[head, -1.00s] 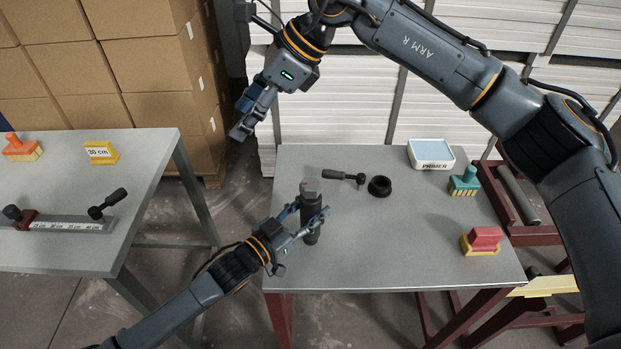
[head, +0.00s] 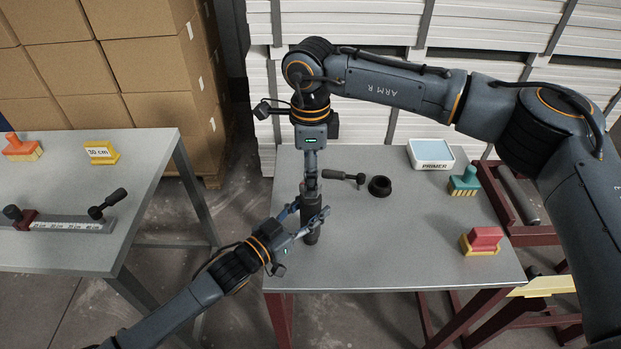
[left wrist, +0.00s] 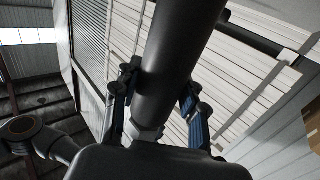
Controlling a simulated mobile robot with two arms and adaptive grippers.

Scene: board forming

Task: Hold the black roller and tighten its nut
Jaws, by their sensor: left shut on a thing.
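The black roller (head: 311,236) stands upright at the left part of the grey table. My left gripper (head: 313,216) is shut on it, coming in from the lower left. In the left wrist view the roller (left wrist: 178,60) is a large dark cylinder between the blue-padded fingers (left wrist: 158,105), with a pale faceted piece (left wrist: 147,133) near its lower end. My right gripper (head: 311,180) points straight down over the roller's top, which it hides. I cannot tell whether it touches the nut, or whether its fingers are open or shut.
On the grey table (head: 400,255) are a black-handled tool (head: 343,175), a black ring (head: 380,186), a Primer box (head: 431,153), a teal stamp-like block (head: 465,180) and a red-and-yellow block (head: 482,241). A second table (head: 60,255) is at the left. The table's front middle is clear.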

